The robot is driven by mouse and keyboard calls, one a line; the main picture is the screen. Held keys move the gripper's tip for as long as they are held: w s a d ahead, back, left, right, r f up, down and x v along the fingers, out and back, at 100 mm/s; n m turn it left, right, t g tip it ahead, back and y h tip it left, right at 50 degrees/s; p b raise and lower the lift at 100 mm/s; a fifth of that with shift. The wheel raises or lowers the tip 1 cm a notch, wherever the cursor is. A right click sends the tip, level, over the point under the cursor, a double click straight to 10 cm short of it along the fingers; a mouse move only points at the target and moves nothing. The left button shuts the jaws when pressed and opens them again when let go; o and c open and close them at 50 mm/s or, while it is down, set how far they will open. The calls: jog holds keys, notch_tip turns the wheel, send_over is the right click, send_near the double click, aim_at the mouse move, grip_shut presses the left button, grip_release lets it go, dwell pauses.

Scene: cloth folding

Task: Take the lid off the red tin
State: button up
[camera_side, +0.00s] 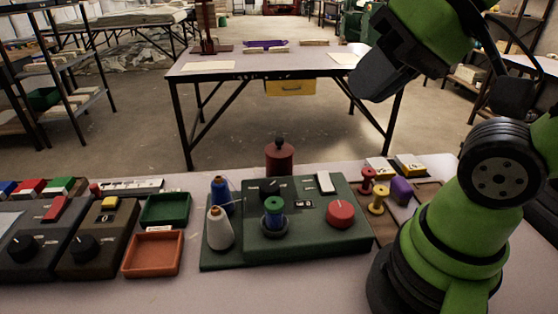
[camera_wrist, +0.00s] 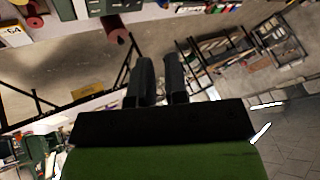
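The red tin (camera_side: 279,162) stands upright at the far edge of the work table, behind the green control box. Its lid (camera_side: 279,146) is on top and has a dark round knob. In the wrist view a red cylinder (camera_wrist: 117,28), which looks like the tin, shows at the upper left, partly cropped or hidden. My gripper (camera_wrist: 158,62) shows two dark fingers with a narrow gap and nothing between them. In the side view my gripper (camera_side: 380,75) is high at the upper right, well above and right of the tin, apart from it.
In front of the tin is the green control box (camera_side: 350,238) with knobs, and blue (camera_side: 221,194) and white (camera_side: 220,230) thread cones. Spools (camera_side: 377,200) stand to its right; green (camera_side: 165,209) and orange (camera_side: 153,254) trays lie left. The space above the tin is clear.

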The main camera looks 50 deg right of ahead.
jog(key=o, duration=0.6)
jog(key=shift+o, duration=0.2)
jog(key=n+g+h, duration=0.2)
jog(key=n+g, duration=0.2)
jog(key=g, duration=0.3)
send_over(279, 139)
jog(key=f, duration=1.6)
jog(key=shift+s+a+f, duration=0.15)
jog(key=shift+s+f, duration=0.05)
jog(key=shift+s, duration=0.1)
jog(key=shift+w+d+f, duration=0.1)
jog(key=shift+w+f, duration=0.05)
jog(key=shift+f, duration=1.4)
jog(key=shift+w+d+f, duration=0.1)
jog(key=shift+w+f, duration=0.05)
jog(key=shift+f, duration=1.35)
